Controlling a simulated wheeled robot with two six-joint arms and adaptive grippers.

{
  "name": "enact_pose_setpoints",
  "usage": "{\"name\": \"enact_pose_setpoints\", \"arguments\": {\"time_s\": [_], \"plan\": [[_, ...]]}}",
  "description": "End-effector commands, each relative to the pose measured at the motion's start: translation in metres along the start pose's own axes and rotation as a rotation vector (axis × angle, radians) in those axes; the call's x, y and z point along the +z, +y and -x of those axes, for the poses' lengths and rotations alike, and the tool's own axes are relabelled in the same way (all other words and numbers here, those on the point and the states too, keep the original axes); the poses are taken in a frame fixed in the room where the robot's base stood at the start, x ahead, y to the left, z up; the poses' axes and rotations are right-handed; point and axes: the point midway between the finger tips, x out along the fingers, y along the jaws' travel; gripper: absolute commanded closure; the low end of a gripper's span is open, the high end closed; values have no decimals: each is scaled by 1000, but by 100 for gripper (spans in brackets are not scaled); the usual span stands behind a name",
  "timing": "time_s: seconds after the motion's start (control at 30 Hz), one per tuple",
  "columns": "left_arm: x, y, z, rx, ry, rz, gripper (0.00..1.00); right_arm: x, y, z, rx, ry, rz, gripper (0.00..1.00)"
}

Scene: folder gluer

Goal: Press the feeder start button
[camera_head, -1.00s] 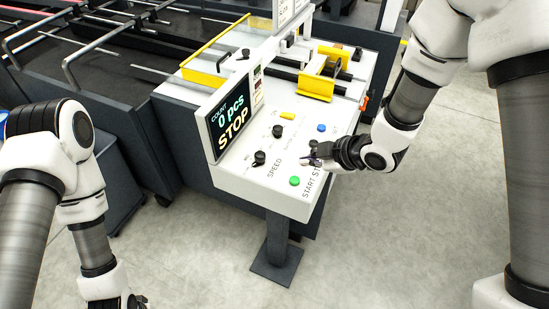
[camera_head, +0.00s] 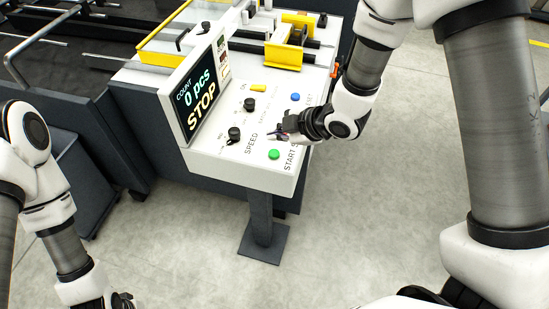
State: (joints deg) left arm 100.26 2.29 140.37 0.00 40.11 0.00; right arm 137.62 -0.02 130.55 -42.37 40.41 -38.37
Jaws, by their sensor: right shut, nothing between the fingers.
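The green button (camera_head: 274,154) sits near the front edge of the white control panel (camera_head: 225,160), beside the printed word START. My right gripper (camera_head: 277,136) is shut and empty. Its fingertips are just behind the green button in the picture and appear apart from it; their height over the panel is hard to tell. The gripper hides part of the panel and the lettering right of START. My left gripper (camera_head: 122,302) is at the bottom left edge, partly cut off, and its fingers cannot be made out clearly.
The display (camera_head: 203,90) reads 0 pcs and STOP. Black knobs (camera_head: 234,133), a blue button (camera_head: 295,97) and a yellow switch (camera_head: 258,88) are on the panel. A yellow guide (camera_head: 284,52) stands behind them. Open floor lies in front.

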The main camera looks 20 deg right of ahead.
Motion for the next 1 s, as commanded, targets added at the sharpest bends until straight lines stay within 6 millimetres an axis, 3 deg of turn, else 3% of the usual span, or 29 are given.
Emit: {"name": "enact_pose_setpoints", "arguments": {"time_s": [0.03, 0.23, 1.0], "plan": [[0, 0, -14, 0, 0, 0, 41, 8, -8, -10, 0, 0, 0, 100], [0, 0, -30, 0, 0, 0, 41, 18, -18, -24, 0, 0, 0, 100], [0, 0, -31, 0, 0, 0, 41, 18, -18, -25, 0, 0, 0, 100]]}}
